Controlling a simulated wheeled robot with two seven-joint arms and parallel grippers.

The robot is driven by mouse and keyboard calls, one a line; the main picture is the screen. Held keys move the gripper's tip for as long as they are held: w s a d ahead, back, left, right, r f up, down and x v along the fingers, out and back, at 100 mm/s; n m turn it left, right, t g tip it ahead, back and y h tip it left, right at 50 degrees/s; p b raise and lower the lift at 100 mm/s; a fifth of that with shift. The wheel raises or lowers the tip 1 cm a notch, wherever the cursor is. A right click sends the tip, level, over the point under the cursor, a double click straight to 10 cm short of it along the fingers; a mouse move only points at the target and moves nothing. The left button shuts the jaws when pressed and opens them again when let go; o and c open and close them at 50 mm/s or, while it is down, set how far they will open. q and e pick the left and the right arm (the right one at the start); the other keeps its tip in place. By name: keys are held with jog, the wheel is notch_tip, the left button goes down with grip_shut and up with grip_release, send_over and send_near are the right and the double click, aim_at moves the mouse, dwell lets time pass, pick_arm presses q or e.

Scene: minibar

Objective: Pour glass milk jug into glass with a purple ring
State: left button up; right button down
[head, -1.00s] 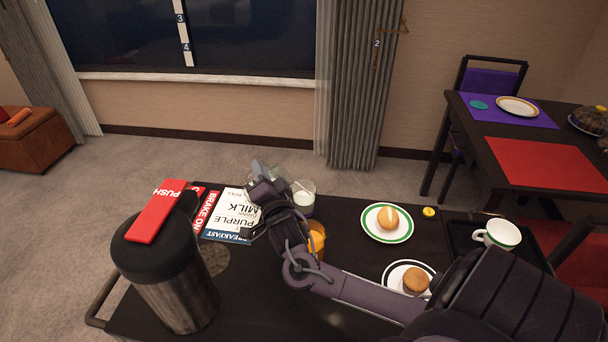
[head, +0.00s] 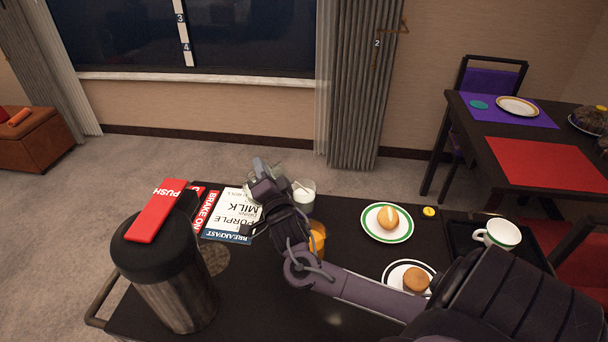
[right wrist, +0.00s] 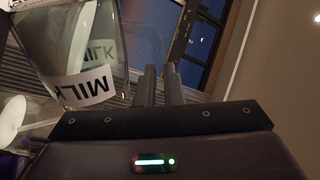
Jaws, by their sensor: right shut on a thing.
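The clear glass milk jug (right wrist: 82,85), with a white MILK label, fills the upper left of the right wrist view and looks tilted. In the head view only part of it (head: 279,171) shows behind my right gripper (head: 262,168). The gripper is shut on the jug; its grip is mostly hidden in the head view. The wrist view shows the narrow fingers (right wrist: 160,75) close together beside the jug. The glass with a purple ring (head: 303,195) stands just right of the gripper and holds white milk. A thin white streak meets the milk surface (right wrist: 12,116). My left gripper is out of view.
A glass of orange juice (head: 318,238) stands close beside my right wrist. A large dark flask with a red PUSH tab (head: 158,210) is at left. Printed cards (head: 228,212) lie behind it. Plates with a bun (head: 388,217) and a patty (head: 415,281) are at right.

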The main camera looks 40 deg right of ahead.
jog(key=shift+s+d+r+m, duration=0.1)
jog(key=shift+d+r+m, duration=0.25)
jog(key=shift+m, duration=0.15)
dwell(0.9)
